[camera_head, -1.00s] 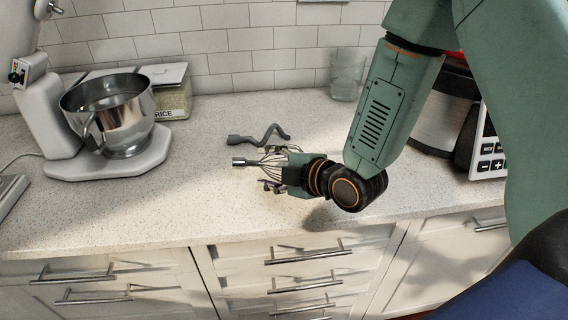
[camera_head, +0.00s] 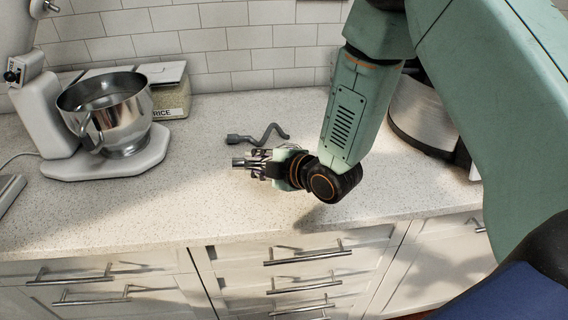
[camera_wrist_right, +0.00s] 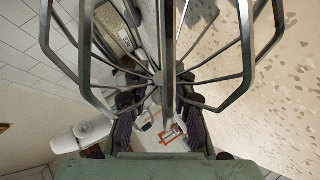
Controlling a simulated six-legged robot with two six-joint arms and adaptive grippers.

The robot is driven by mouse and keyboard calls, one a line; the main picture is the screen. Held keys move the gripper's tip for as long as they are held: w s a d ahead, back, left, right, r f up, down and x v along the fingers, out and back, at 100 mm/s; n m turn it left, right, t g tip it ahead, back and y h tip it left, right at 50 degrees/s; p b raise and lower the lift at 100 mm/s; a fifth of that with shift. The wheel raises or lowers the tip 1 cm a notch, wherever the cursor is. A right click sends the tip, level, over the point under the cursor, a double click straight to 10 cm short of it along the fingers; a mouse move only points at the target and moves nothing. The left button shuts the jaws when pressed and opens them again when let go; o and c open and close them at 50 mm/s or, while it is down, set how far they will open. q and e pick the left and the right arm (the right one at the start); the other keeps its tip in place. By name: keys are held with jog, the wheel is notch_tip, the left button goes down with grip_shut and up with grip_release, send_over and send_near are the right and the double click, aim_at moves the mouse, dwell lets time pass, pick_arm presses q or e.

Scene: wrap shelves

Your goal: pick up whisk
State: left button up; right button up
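The whisk lies on the stone counter, its grey handle end (camera_head: 238,162) pointing left in the head view. Its wires fill the upper part of the right wrist view (camera_wrist_right: 167,45) and converge between my right fingers. My right gripper (camera_head: 262,163) is low over the counter, its fingers closed in around the whisk near where the wires meet the handle. In the right wrist view the fingertips (camera_wrist_right: 165,92) lie close on both sides of the whisk. The gripper hides most of the wires in the head view. My left gripper is not in view.
A grey dough hook (camera_head: 262,136) lies just behind the whisk. A stand mixer with a steel bowl (camera_head: 108,112) and a rice container (camera_head: 168,95) stand at the left. A metal appliance (camera_head: 425,112) stands behind my right arm. The counter front-left is clear (camera_head: 150,205).

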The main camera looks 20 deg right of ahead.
jog(key=shift+s+r, duration=0.2)
jog(key=shift+s, duration=0.15)
grip_shut()
jog(key=shift+w+f, duration=0.15)
jog(key=shift+w, duration=0.05)
jog(key=shift+s, duration=0.1)
